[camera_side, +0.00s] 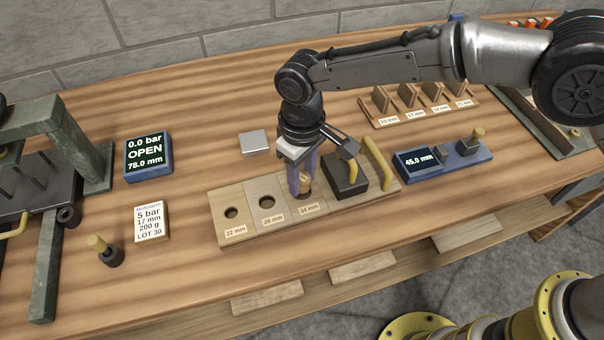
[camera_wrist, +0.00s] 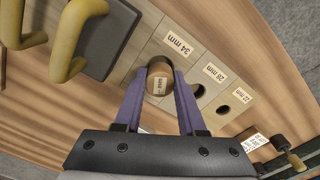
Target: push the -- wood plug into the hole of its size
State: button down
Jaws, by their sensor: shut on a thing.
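The wood plug (camera_side: 305,183) is a short brown cylinder with a pale label on its top; it also shows in the wrist view (camera_wrist: 159,84). My gripper (camera_side: 303,190) is shut on it, with one purple finger on each side (camera_wrist: 160,74). The plug is upright at the hole marked 34 mm on the pale wooden hole board (camera_side: 236,238). The fingers and plug cover most of that hole, and I cannot tell how deep the plug sits. The 28 mm hole (camera_side: 267,202) and the 22 mm hole (camera_side: 231,213) are open and empty.
A blue gauge reading 45.0 mm (camera_side: 420,161) lies further right. A labelled rack (camera_side: 425,107) stands behind. A metal plate (camera_side: 254,142), an OPEN display (camera_side: 146,156) and a card (camera_side: 151,222) are left.

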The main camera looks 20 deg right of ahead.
aim_at(303, 176)
jog(key=shift+f, duration=0.75)
dwell(0.6)
jog(key=shift+c, duration=2.1)
grip_release()
notch_tip(303, 176, up, 14)
jog(key=shift+f, duration=0.15)
